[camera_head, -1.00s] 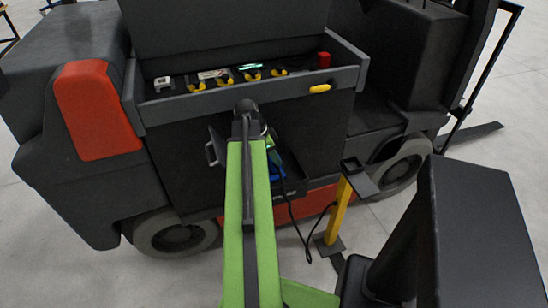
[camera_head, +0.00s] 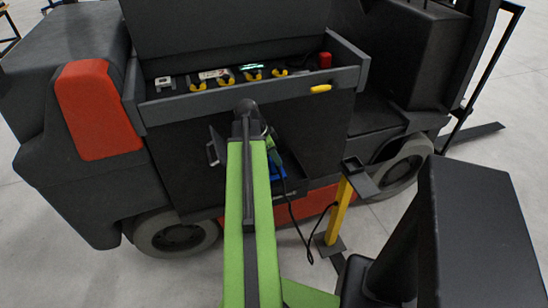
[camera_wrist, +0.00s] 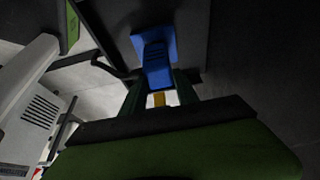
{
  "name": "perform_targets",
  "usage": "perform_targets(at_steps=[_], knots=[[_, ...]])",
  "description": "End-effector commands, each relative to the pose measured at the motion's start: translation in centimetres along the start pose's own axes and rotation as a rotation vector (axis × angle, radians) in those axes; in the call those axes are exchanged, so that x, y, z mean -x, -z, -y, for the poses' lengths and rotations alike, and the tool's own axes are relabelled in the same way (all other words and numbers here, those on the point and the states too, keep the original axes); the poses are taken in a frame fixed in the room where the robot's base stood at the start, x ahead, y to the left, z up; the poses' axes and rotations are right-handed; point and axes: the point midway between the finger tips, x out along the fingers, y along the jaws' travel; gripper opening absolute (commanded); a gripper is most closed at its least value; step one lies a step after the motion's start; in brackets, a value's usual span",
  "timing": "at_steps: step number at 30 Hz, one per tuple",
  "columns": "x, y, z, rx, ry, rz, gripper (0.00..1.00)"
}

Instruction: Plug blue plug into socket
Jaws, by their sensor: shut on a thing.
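My gripper (camera_wrist: 158,98) is shut on the blue plug (camera_wrist: 157,72), which sits between its green fingers in the wrist view. A wider blue, square-edged part (camera_wrist: 153,42) is just beyond the fingers, against a dark panel. I cannot tell whether it is the plug's front or the socket, or whether there is a gap. In the head view my green arm hides most of the gripper, and a bit of blue (camera_head: 277,171) shows to its right at the vehicle's side. The socket is not clearly distinguishable.
A dark and red industrial vehicle (camera_head: 97,110) stands ahead, with an open battery tray (camera_head: 160,110) on top. A black cable (camera_head: 291,207) hangs right of my arm towards a yellow post (camera_head: 340,210). A small dark flap with a handle (camera_head: 213,153) is left of my arm.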

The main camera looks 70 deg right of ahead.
Motion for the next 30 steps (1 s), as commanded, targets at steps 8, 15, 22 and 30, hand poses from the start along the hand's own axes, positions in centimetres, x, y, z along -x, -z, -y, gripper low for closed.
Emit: perform_targets(at_steps=[8, 15, 22, 30], knots=[[0.0, 0.0, 0.0, 0.000, 0.000, 0.000, 0.00], [-0.3, -0.1, 0.0, 0.000, 0.000, 0.000, 0.00], [-0.7, -0.2, 0.0, -0.001, 0.000, 0.000, 0.00], [-1.2, -0.5, 0.0, -0.001, 0.000, 0.000, 0.00]])
